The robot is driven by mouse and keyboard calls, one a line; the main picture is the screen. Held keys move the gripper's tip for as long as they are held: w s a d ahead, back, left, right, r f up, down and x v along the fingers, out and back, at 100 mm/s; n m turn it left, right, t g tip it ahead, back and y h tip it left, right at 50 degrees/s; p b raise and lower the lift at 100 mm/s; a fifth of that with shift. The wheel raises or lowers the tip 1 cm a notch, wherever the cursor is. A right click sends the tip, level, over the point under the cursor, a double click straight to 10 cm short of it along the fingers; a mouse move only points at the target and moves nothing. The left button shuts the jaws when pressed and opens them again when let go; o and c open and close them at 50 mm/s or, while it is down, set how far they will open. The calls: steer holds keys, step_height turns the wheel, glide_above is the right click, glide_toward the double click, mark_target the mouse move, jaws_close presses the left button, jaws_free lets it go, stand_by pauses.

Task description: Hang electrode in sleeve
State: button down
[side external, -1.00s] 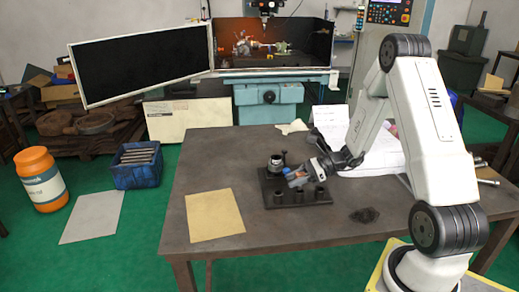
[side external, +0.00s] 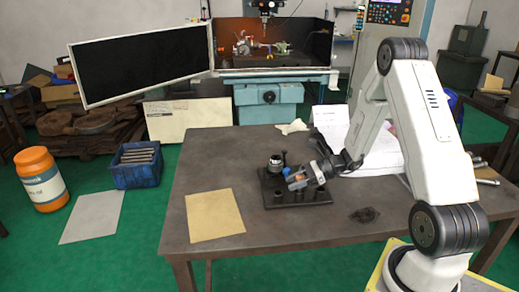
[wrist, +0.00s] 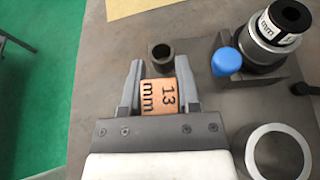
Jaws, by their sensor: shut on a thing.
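The electrode (wrist: 160,98) is an orange-copper block marked "13 mm". My gripper (wrist: 152,75) is shut on it, with one grey finger on each side. In the side view my gripper (side external: 295,181) is low over the dark plate (side external: 268,203), and the orange block shows between its fingers. A small dark sleeve (wrist: 162,56) stands just beyond the electrode in the wrist view, near the right fingertip. A larger sleeve (wrist: 278,152) is at the lower right. The electrode's lower end is hidden.
The chuck (wrist: 276,28), dark with a white "mm" band, stands at the upper right of the wrist view beside a blue knob (wrist: 225,61). It also shows in the side view (side external: 276,163).

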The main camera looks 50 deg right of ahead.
steer(key=shift+f, duration=0.95)
stand_by(0.4)
steer(key=shift+c, duration=1.2)
jaws_free()
steer(key=shift+v, duration=3.9)
steer(key=shift+a, duration=0.15)
